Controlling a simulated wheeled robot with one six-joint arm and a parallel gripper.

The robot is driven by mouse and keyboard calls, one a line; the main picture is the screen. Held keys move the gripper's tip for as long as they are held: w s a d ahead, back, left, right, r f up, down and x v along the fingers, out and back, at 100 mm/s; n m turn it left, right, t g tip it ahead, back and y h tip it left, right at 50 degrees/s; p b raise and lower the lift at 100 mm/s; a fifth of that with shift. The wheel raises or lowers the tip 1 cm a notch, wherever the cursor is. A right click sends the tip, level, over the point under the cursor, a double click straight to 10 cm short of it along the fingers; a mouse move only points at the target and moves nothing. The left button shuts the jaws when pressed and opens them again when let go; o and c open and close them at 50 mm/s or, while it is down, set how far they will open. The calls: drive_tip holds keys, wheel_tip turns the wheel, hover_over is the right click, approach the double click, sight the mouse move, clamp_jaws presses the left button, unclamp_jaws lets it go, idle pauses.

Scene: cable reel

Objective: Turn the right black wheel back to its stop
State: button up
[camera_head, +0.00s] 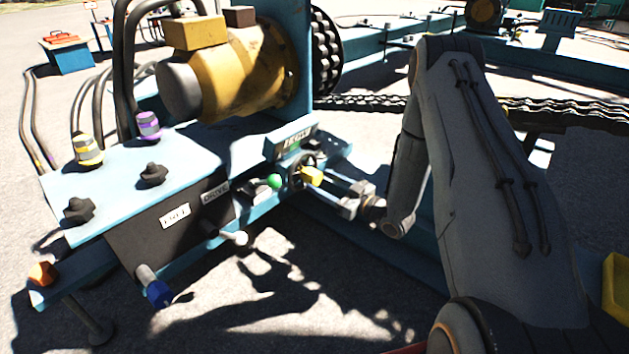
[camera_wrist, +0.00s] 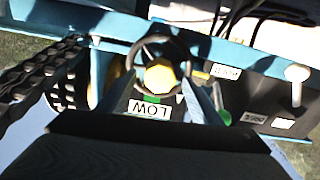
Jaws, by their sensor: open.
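A round black wheel with a yellow hub (camera_head: 311,176) is on the machine's front, below a small label plate. In the wrist view the black wheel (camera_wrist: 187,57) stands straight ahead, its ring around the yellow hub, near a LOW label (camera_wrist: 149,109). My gripper (camera_head: 338,189) is open in front of this wheel. In the wrist view my gripper's fingers (camera_wrist: 162,92) lie on either side of the hub; I cannot tell whether they touch the wheel. Two black lobed knobs stand on the blue panel top, a left one (camera_head: 78,210) and a right one (camera_head: 153,174), away from my gripper.
A green ball knob (camera_head: 274,181) is close left of the wheel. A white-tipped lever (camera_head: 240,238) and a blue-ended handle (camera_head: 158,293) stick out in front. A yellow motor (camera_head: 230,72) and black chain (camera_head: 360,103) are behind. Open ground lies in front.

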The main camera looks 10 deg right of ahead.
sight(318, 179)
drive_tip(key=shift+b+x, duration=0.55)
drive_tip(key=shift+x, duration=1.3)
drive_tip(key=c, duration=1.5)
drive_tip(key=shift+o, duration=0.2)
drive_tip(key=shift+d, duration=0.1)
